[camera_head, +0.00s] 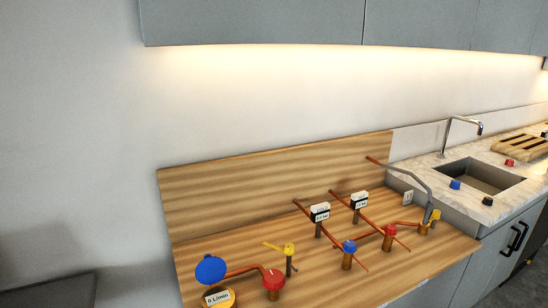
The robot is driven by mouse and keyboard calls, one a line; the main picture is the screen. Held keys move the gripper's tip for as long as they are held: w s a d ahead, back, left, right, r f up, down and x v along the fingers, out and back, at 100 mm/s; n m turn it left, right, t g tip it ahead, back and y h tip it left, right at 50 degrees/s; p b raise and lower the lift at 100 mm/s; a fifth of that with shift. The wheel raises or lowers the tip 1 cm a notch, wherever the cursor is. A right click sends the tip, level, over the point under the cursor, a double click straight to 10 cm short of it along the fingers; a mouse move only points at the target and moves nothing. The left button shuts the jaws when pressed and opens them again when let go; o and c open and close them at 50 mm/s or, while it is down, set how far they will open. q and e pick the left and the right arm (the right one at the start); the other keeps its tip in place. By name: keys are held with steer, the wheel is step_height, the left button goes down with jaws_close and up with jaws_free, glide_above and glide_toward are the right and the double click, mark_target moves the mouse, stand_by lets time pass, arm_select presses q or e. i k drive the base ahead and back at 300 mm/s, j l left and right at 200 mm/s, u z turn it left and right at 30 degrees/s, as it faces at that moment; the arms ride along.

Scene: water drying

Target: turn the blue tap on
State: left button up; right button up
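A blue knob (350,246) sits on top of a copper stub on the wooden board, beside a red knob (390,231). A larger round blue disc (210,269) stands at the board's front left, tilted up above a yellow gauge (219,298) with a flow label. Neither of my grippers is in view.
Copper pipes, another red knob (273,279), a yellow-handled valve (289,250) and white-labelled boxes (320,212) (359,200) crowd the board (225,245). A sink (482,178) with a faucet (463,121) is at right. Cabinets (250,22) hang above.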

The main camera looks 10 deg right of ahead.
mark_target(454, 184)
steer(key=i+l+u, duration=0.1)
steer(key=l, duration=0.5)
steer(key=i+l, duration=0.15)
steer(key=l, duration=0.45)
steer(key=i+l+u, duration=0.15)
steer(key=l, duration=0.45)
steer(key=l+u, duration=0.1)
steer(key=l, duration=0.5)
